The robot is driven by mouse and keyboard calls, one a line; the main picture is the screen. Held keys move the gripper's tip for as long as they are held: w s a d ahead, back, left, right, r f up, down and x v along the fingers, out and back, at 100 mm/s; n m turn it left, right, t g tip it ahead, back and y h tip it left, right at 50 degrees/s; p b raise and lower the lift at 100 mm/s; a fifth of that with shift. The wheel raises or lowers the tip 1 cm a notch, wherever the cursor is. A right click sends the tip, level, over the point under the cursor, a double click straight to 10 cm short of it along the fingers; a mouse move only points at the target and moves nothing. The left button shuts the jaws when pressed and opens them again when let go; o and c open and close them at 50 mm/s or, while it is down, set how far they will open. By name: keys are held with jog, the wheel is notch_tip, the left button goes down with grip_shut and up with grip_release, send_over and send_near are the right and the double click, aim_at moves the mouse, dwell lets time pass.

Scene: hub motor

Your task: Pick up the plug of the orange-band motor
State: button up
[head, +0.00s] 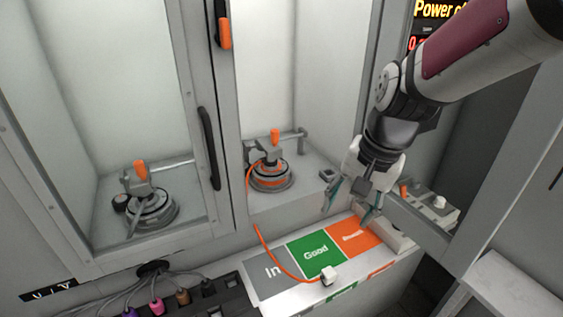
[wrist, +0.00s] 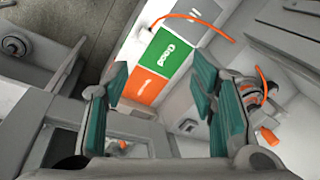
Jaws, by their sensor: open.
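The orange-band motor (head: 270,176) sits in the middle bay, with an orange cable (head: 266,240) running down from it. The cable ends in a small white plug (head: 328,275), which lies near the front edge of the green Good area. My gripper (head: 349,208) is open and empty, above the orange area, behind and to the right of the plug. In the wrist view my gripper (wrist: 160,80) has its fingers wide apart, with the green and orange areas between and beyond them.
The labelled board (head: 263,277) has grey In, green Good and orange areas. Another motor (head: 151,208) stands in the left bay behind a framed door. A small switch box (head: 432,207) is at the right.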

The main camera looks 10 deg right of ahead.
jog(key=w+d+f+m+g, duration=0.1)
jog(key=w+f+m, duration=0.35)
jog(key=f, duration=0.55)
jog(key=m+g+b, duration=0.1)
jog(key=m, duration=0.1)
send_near(329, 271)
jog(key=f, duration=0.5)
jog(key=shift+w+a+f+b, duration=0.2)
jog(key=shift+w+a+b, duration=0.15)
jog(key=shift+w+a, duration=0.05)
jog(key=shift+s+a+f, duration=0.1)
jog(key=shift+s+f, duration=0.05)
jog(key=shift+f, duration=0.75)
jog(key=shift+s+a+f, duration=0.1)
jog(key=shift+s+f, duration=0.05)
jog(key=shift+f, duration=0.75)
jog(key=shift+s+f, duration=0.15)
jog(key=shift+f, duration=0.7)
grip_shut()
